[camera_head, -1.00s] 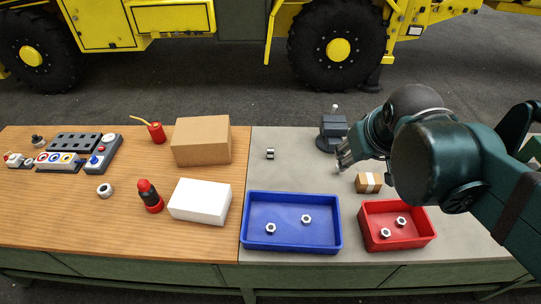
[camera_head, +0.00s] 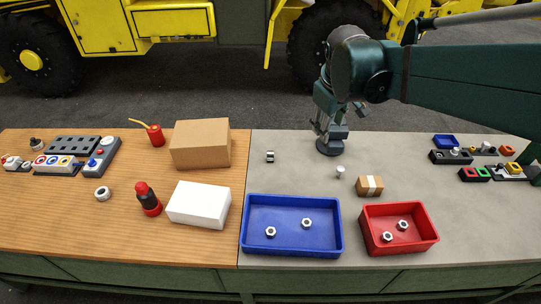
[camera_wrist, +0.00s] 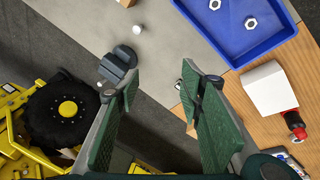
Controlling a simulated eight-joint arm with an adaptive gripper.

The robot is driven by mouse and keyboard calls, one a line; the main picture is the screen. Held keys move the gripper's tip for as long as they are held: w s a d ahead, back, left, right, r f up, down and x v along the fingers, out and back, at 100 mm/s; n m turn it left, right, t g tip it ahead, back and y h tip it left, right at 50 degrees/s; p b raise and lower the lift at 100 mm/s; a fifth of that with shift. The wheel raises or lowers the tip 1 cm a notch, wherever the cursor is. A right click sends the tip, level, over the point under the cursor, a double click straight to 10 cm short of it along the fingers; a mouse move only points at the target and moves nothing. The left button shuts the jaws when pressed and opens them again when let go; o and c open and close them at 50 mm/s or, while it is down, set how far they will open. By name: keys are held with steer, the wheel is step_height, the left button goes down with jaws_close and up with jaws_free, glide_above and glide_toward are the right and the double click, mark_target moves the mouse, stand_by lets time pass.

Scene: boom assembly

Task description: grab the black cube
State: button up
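No plain black cube can be made out for certain. A small dark-and-light piece (camera_head: 270,156) lies on the grey table top near the wood seam, too small to tell its shape. In the wrist view a small dark piece (camera_wrist: 180,86) shows beside the right finger, partly hidden by it. My gripper (camera_head: 322,128) is above the back of the grey table, beside the dark vise-like block (camera_head: 331,146), to the right of the small piece. In the wrist view my gripper (camera_wrist: 158,90) has its fingers wide apart with nothing between them.
A blue tray (camera_head: 291,249) and a red tray (camera_head: 399,250) hold nuts at the front. A taped carton (camera_head: 369,186) and a white cylinder (camera_head: 339,172) stand behind them. Brown (camera_head: 200,143) and white (camera_head: 199,204) boxes are left. Several small parts (camera_head: 478,160) lie right.

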steer(key=w+a+f+n+g+b, duration=0.1)
steer(key=w+a+f+n, duration=0.15)
steer(key=w, duration=0.25)
steer(key=w+a+f+n, duration=0.1)
steer(key=w+a+f, duration=0.2)
steer(key=w, duration=0.2)
steer(key=n+g+h+b, duration=0.3)
steer(key=n+h, duration=0.1)
steer(key=n, duration=0.3)
glide_above(270, 153)
steer(key=a, duration=0.2)
step_height(270, 153, down, 28)
steer(key=shift+s+a+r, duration=0.1)
steer(key=shift+s+r, duration=0.05)
steer(key=shift+r, duration=0.05)
steer(key=shift+y, duration=0.3)
steer(key=shift+x, duration=1.3)
steer(key=shift+a+x, duration=0.15)
steer(key=shift+x, duration=1.15)
steer(key=shift+a+x, duration=0.1)
steer(key=shift+x, duration=1.2)
